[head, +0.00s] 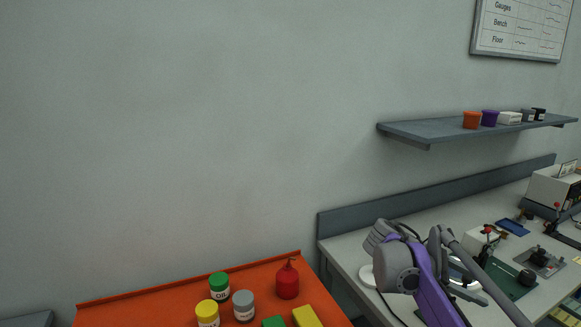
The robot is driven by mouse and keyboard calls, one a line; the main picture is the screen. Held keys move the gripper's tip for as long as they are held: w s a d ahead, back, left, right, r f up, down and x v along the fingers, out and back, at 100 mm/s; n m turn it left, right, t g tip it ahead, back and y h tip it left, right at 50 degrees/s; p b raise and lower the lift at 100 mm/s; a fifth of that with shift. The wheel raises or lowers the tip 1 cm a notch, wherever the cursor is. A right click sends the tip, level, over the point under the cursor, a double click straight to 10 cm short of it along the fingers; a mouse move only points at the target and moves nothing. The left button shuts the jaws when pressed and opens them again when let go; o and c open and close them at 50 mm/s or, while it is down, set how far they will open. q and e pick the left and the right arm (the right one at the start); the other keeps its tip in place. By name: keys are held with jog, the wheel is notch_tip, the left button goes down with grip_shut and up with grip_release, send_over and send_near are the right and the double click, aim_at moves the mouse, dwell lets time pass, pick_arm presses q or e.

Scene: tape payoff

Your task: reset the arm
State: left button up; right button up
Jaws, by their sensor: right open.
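My right arm, purple and grey, rises from the bottom right in front of the workbench. My right gripper (383,236) is at its upper end, over the left part of the bench. It is open, and I see nothing held in it. Its fingers are small and partly hidden by the arm's own grey joint. My left gripper and left arm are not in view.
An orange-red cart top (120,312) at the bottom holds green-lidded, yellow-lidded and grey-lidded jars, a red bottle (288,281) and blocks. The grey bench (350,258) carries fixtures and a green board (508,279). A wall shelf (420,130) holds small containers.

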jog(key=s+a+f+m+t+y+p, duration=0.2)
jog(key=s+a+f+m+t+y, duration=0.6)
jog(key=s+a+f, duration=1.2)
jog(key=s+a+m+y, duration=0.1)
jog(key=a+m+y, duration=0.1)
jog(key=m+y, duration=0.1)
jog(key=shift+s+a+m+t+y+p, duration=0.3)
jog(key=shift+y+p, duration=0.05)
jog(key=shift+y, duration=0.45)
jog(key=shift+w+f, duration=0.1)
